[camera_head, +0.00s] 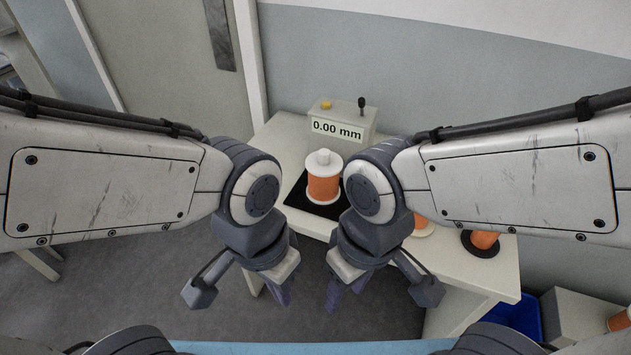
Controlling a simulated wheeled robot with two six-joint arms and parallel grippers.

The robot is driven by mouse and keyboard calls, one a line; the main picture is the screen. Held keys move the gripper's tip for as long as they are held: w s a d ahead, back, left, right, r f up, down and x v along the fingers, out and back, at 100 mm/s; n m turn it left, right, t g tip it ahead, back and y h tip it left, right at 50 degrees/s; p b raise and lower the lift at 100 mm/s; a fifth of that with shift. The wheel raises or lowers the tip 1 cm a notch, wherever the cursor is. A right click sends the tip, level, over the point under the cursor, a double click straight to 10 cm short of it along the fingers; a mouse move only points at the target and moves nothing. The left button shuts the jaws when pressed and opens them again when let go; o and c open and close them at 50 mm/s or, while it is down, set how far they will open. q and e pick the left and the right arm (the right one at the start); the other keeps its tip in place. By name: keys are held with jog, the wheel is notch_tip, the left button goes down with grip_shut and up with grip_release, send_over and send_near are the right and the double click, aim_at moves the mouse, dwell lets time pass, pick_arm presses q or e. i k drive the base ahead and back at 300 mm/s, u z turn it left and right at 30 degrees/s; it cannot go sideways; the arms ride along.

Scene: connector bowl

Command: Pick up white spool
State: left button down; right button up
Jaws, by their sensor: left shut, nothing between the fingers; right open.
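A spool with white ends and an orange winding (323,185) stands upright on a black mat (299,196) on the table. It is partly hidden by my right arm. A second spool with a pale base (423,229) is mostly hidden behind my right arm. My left gripper (281,292) is shut and empty, pointing down in front of the table. My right gripper (343,294) is open and empty, also in front of the table. Both grippers are apart from the spools.
A box with a "0.00 mm" display (337,129) stands behind the mat. A black-ended orange spool (482,241) sits on the table's right part. A blue bin (521,317) and a grey box (578,318) stand at the lower right, with another spool (621,319) there.

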aim_at(325, 167)
jog(key=k, duration=1.2)
jog(key=u, duration=0.75)
jog(key=i, duration=1.9)
jog(key=z, duration=0.6)
